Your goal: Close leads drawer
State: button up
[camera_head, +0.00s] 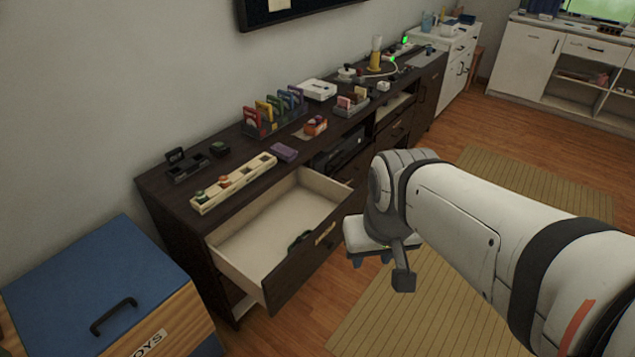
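The drawer (262,232) at the left end of the dark cabinet is pulled well out. Its pale inside shows, and its dark front panel (290,275) carries a light handle or label (325,234). I cannot read a name on it. A small dark green thing (299,241) lies inside near the front. My gripper (371,260) is just right of the drawer front, apart from it in the picture. Its two dark fingertips point down and look spread, with nothing seen between them. My wrist hides part of the cabinet behind.
The cabinet top (160,186) holds a long cream tray (233,184), a card rack (275,118) and small items. A blue-lidded toy box (95,285) stands left of the drawer. A striped rug (400,310) lies on the floor. White cabinets (525,60) stand at the back.

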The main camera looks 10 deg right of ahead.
aim_at(250, 249)
jog(key=u, duration=0.05)
jog(key=i, duration=1)
jog(key=z, duration=0.1)
